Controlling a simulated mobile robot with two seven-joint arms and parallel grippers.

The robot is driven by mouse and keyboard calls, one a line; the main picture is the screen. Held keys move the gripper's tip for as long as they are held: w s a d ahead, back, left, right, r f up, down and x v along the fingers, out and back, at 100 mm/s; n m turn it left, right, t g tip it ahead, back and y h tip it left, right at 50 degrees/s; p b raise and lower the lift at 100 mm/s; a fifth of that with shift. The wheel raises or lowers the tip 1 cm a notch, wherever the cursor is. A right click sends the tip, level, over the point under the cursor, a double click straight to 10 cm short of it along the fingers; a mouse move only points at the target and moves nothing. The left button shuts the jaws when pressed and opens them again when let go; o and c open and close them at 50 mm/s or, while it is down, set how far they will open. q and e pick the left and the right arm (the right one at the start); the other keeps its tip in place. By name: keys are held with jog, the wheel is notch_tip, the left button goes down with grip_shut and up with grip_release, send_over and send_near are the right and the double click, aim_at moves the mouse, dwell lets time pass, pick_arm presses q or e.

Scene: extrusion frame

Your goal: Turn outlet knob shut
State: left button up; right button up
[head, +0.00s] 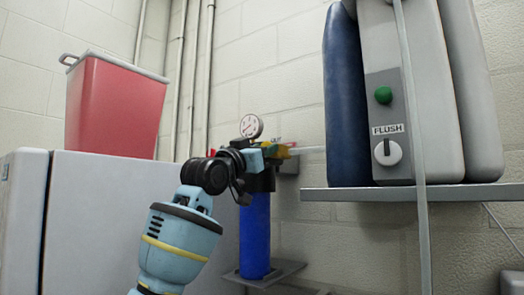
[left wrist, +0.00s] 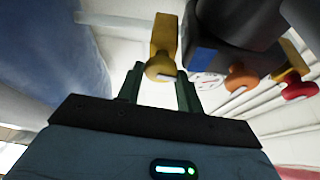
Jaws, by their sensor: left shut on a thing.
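A blue filter cylinder (head: 254,235) hangs upright under a dark head, with a round white gauge (head: 251,126) above it. My left gripper (head: 272,155) is at the valve area beside the gauge and hides part of it. In the left wrist view, a yellow knob (left wrist: 160,66) sits between the two dark green fingers of my left gripper (left wrist: 160,78), which is shut on it. An orange knob (left wrist: 240,77) and a red knob (left wrist: 300,89) show to its right. I cannot tell from a label which knob is the outlet one. My right gripper is not in view.
A grey shelf (head: 410,192) on the right carries a tall unit with a FLUSH dial (head: 387,152) and a green button (head: 383,95). A red bin (head: 115,105) stands on a white cabinet (head: 105,210) at left. Pipes run up the wall behind.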

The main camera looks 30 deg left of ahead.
pick_arm(q)
jog(key=shift+a+r+m+g+h, duration=0.1)
jog(key=shift+m+g+h, duration=0.9)
jog(key=shift+m, duration=2.4)
jog(key=shift+a+r+m+g+h, duration=0.1)
jog(key=shift+m+g+h, duration=0.9)
jog(key=shift+m, duration=2.4)
jog(key=shift+m+g+h, duration=0.7)
jog(key=shift+m+g, duration=0.6)
jog(key=shift+m, duration=2.1)
jog(key=o, duration=1)
jog(key=shift+v, duration=3.95)
